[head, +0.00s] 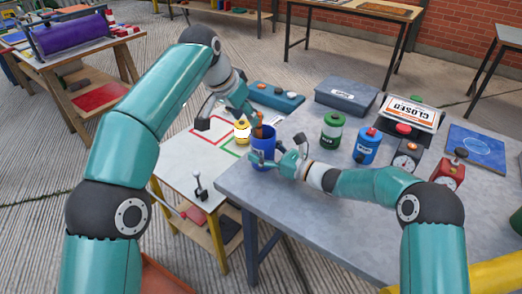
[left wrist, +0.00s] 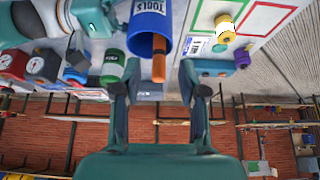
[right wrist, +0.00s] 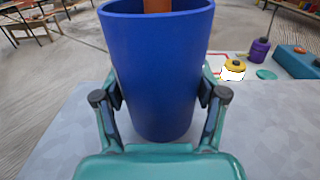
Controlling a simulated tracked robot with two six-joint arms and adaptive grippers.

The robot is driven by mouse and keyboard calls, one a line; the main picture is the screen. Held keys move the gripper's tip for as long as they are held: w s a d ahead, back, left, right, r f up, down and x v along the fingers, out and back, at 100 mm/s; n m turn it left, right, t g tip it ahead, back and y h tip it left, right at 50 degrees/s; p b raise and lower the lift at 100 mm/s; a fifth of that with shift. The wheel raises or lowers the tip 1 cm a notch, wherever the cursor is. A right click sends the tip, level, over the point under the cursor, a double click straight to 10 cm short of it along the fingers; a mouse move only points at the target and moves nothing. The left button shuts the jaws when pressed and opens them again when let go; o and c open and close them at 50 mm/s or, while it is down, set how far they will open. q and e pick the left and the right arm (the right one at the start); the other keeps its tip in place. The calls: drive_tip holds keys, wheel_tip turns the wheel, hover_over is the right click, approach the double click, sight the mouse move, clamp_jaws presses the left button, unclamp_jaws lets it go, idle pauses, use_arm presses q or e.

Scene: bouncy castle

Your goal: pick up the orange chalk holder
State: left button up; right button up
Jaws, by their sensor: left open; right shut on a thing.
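The orange chalk holder (left wrist: 159,58) stands in the blue tools cup and sticks out of its mouth. It also shows in the head view (head: 259,131) and at the top of the right wrist view (right wrist: 157,5). The blue cup (right wrist: 157,75) stands upright at the grey table's left edge. My right gripper (right wrist: 160,100) is shut around the cup's sides. My left gripper (head: 242,117) is open, close to the chalk holder at the cup's mouth. In the left wrist view the holder lies between the open fingers (left wrist: 157,75), with no clear contact visible.
A yellow-topped canister (head: 242,131) stands on the white table left of the cup. A green canister (head: 331,131), a blue canister (head: 366,146) and gauges stand to the right. A teal box (head: 277,96) lies behind. The grey table's front (head: 300,215) is clear.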

use_arm(q)
drive_tip(key=shift+o, duration=0.7)
drive_tip(key=m+t+y, duration=0.8)
drive_tip(key=m, duration=1.7)
approach(260, 123)
drive_tip(key=r, duration=0.1)
drive_tip(key=x, duration=0.6)
drive_tip(key=shift+w, duration=0.15)
drive_tip(key=x, duration=0.4)
drive_tip(key=shift+f, duration=0.5)
drive_tip(key=shift+w+a+f, duration=0.15)
drive_tip(key=shift+w, duration=0.25)
